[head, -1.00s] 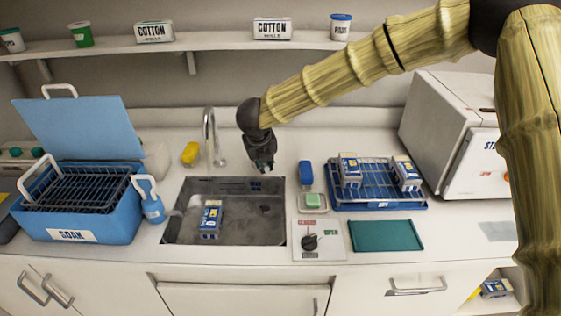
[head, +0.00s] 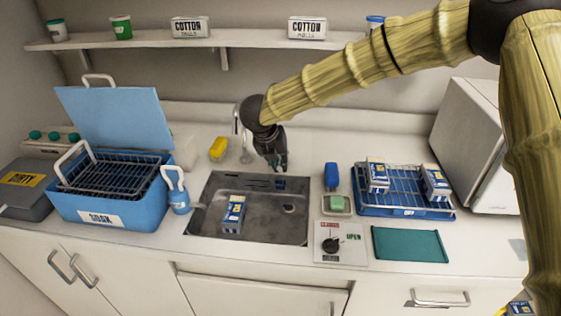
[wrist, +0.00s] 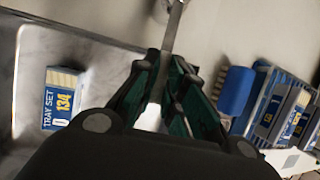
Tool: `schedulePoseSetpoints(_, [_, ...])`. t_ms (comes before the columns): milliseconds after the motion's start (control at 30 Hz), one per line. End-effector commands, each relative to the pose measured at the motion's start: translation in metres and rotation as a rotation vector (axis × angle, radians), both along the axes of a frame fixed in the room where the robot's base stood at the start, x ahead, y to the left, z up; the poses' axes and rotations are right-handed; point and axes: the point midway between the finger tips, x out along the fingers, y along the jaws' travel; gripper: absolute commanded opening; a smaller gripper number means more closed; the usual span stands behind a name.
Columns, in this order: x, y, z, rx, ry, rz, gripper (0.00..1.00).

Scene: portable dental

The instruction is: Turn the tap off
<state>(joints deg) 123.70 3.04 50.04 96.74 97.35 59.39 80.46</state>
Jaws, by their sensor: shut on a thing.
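The metal tap (head: 236,124) stands behind the sink (head: 200,215), and my arm hides most of it. My gripper (head: 279,164) points down over the sink's back edge, just right of the tap. In the wrist view, the green-padded fingers (wrist: 166,88) are closed around a slim metal bar (wrist: 175,25), which looks like part of the tap; its far end is out of view. A blue and white tray set box (head: 233,214) lies in the sink and also shows in the wrist view (wrist: 60,100). I cannot make out running water.
Left of the sink are a blue soak tub (head: 140,215) and a blue bottle (head: 176,190). To the right are a blue brush (head: 331,176), a soap dish (head: 337,205), a dial panel (head: 340,250), a blue rack with boxes (head: 400,205) and a green mat (head: 410,244).

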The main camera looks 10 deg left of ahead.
Motion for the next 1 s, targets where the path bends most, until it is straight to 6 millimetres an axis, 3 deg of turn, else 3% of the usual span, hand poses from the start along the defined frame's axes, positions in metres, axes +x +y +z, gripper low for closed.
schedulePoseSetpoints(200, [0.000, 0.001, 0.002, 0.003, -0.002, 0.001, 0.00])
schedulePoseSetpoints(233, [0.000, 0.001, 0.002, 0.003, -0.002, 0.001, 0.17])
schedulePoseSetpoints(333, [0.000, 0.001, 0.002, 0.002, -0.002, 0.000, 0.33])
schedulePoseSetpoints(733, [-0.001, 0.001, 0.006, 0.001, -0.001, 0.000, 0.33])
schedulePoseSetpoints(1000, [-0.016, 0.007, 0.042, 0.002, -0.003, 0.000, 0.33])
